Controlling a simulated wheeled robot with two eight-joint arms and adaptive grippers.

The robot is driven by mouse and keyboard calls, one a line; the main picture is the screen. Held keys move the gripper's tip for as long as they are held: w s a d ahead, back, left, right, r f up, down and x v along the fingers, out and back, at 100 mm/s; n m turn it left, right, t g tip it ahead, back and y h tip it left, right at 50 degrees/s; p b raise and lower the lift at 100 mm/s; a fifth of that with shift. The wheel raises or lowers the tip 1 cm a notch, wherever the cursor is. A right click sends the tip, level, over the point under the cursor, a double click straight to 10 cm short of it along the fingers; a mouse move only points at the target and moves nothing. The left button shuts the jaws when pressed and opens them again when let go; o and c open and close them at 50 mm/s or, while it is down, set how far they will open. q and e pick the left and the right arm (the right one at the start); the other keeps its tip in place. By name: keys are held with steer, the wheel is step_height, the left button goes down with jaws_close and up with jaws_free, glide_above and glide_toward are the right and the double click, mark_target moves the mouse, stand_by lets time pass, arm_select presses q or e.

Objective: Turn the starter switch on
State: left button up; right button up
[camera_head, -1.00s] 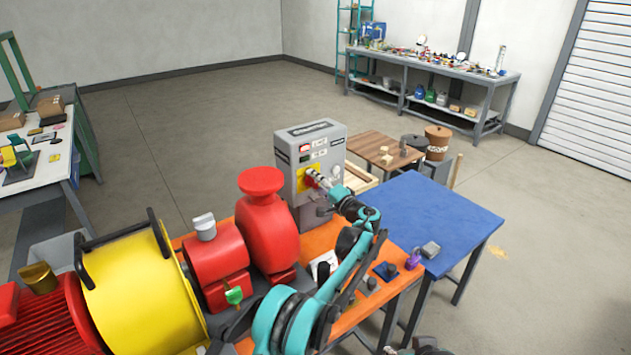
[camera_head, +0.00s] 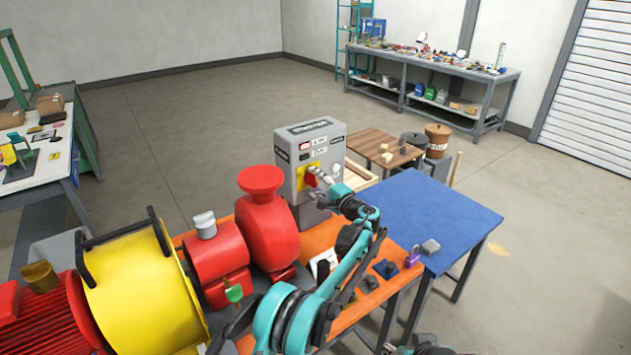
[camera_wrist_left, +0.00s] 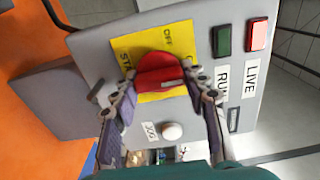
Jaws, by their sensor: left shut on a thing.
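The starter switch is a red rotary knob (camera_wrist_left: 160,72) on a yellow plate (camera_wrist_left: 125,45) of the grey starter box (camera_head: 300,185). In the head view the knob (camera_head: 312,177) shows just ahead of my left gripper (camera_head: 322,180). In the left wrist view my left gripper (camera_wrist_left: 163,88) is shut on the knob, one finger on each side. The plate's lettering is partly covered by the knob and fingers. A green lamp (camera_wrist_left: 222,40) and a red lamp (camera_wrist_left: 257,35) sit beside the plate, with RUN and LIVE labels.
A red pump (camera_head: 265,225) and a yellow guard (camera_head: 140,285) stand left of my left arm. A blue table (camera_head: 430,215) is to the right. A purple padlock (camera_head: 413,257) and small parts lie near the orange bench's (camera_head: 320,238) right end.

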arm_select(q)
steer(key=o, duration=1.2)
steer(key=v, duration=1.2)
steer(key=shift+d+f, duration=0.1)
